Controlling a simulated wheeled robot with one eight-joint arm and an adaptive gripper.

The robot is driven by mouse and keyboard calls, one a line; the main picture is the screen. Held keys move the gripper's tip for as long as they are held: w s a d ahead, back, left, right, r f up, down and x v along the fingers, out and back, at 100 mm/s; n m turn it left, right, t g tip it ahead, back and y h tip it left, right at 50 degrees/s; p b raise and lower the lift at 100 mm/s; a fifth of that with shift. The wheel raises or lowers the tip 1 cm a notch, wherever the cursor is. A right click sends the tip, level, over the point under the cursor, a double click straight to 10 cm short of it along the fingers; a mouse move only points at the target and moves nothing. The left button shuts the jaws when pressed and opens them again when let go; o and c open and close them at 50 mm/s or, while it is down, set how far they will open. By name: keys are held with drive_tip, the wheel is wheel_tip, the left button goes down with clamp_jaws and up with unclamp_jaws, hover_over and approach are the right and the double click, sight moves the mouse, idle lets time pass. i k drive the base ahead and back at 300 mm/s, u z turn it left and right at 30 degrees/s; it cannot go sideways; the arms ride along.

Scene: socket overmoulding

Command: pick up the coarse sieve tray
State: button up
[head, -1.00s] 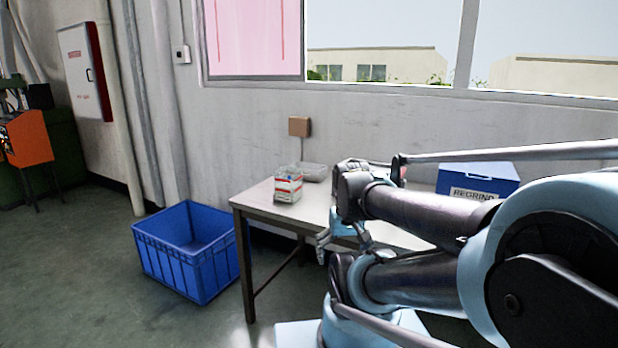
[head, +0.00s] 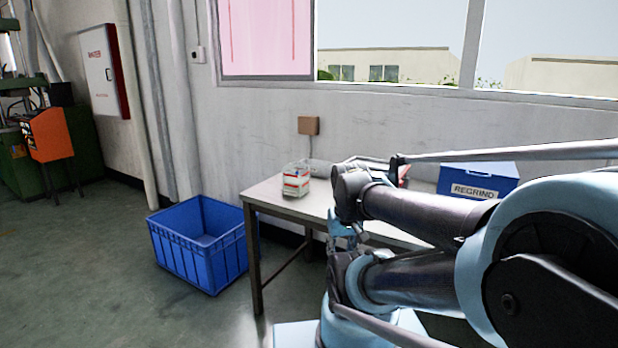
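I cannot pick out a coarse sieve tray for certain. A pale, shallow tray-like thing (head: 319,166) lies on the table (head: 272,198) by the wall, partly hidden by my arm and by a small clear box. Its bottom and mesh cannot be made out. My gripper (head: 338,232) seems to be the small light-blue part below my folded arm, in front of the table. It is mostly hidden by my arm links, and its fingers do not show clearly.
The small clear box (head: 296,180) with a red and white label stands near the table's left end. A blue REGRIND box (head: 478,181) stands at the right. A blue crate (head: 205,250) sits on the floor left of the table. Open floor lies at the left front.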

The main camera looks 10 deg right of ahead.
sight(319, 169)
drive_tip(key=u, duration=0.5)
drive_tip(key=k, duration=1.1)
drive_tip(key=u, duration=0.15)
drive_tip(key=i, duration=0.35)
drive_tip(key=z, duration=0.7)
drive_tip(key=i, duration=1.1)
drive_tip(key=u, duration=0.3)
drive_tip(key=i, duration=1.05)
drive_tip(key=u, duration=0.7)
